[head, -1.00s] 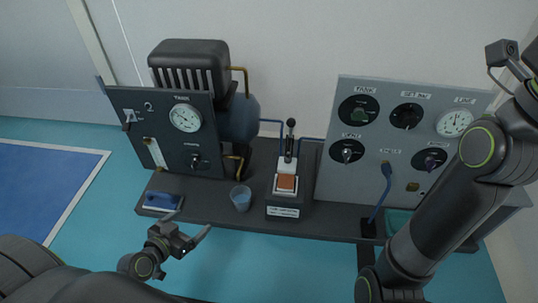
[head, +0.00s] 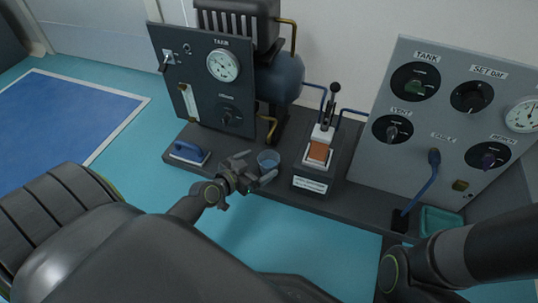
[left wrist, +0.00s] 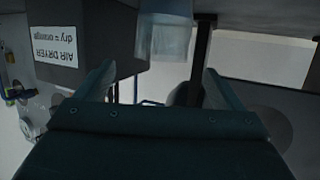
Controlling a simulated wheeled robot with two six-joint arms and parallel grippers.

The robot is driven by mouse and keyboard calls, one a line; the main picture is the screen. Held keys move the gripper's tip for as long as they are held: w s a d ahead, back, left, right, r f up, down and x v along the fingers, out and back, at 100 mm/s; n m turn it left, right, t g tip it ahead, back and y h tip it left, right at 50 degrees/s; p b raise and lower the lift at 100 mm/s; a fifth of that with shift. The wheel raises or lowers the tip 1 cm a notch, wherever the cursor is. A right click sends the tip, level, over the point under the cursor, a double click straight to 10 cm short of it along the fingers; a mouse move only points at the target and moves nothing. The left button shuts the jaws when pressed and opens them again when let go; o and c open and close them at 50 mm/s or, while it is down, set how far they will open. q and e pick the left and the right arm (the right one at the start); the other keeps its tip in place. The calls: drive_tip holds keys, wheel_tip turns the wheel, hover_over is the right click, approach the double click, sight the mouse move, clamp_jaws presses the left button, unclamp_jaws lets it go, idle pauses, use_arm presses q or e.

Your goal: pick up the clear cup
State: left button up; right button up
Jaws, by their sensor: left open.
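The clear cup (head: 268,160) stands on the dark bench shelf, left of the air dryer block. It looks pale blue and see-through. My left gripper (head: 257,169) is open and empty just in front of the cup, its fingers pointing toward it. In the left wrist view, which is upside down, the cup (left wrist: 168,40) shows at the top, beyond and between the two spread fingers of my left gripper (left wrist: 156,82). I cannot tell whether a finger touches it. My right arm is at the lower right of the head view, with its gripper out of view.
The air dryer (head: 311,183) stands right of the cup. A blue-handled object (head: 188,152) lies to the left. The tank panel (head: 205,75) stands behind, and a grey gauge panel (head: 440,130) and teal tray (head: 440,219) are at right.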

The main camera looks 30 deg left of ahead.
sight(276, 155)
use_arm(q)
drive_tip(key=x, duration=0.2)
drive_tip(key=shift+w+f, duration=0.15)
drive_tip(key=shift+w, duration=0.1)
drive_tip(key=x, duration=0.1)
drive_tip(key=b+x, duration=0.1)
drive_tip(key=x, duration=0.1)
drive_tip(key=b+x, duration=0.1)
drive_tip(key=shift+f, duration=0.3)
drive_tip(key=shift+w, duration=0.45)
drive_tip(key=c, duration=1.1)
drive_tip(key=shift+c, duration=0.2)
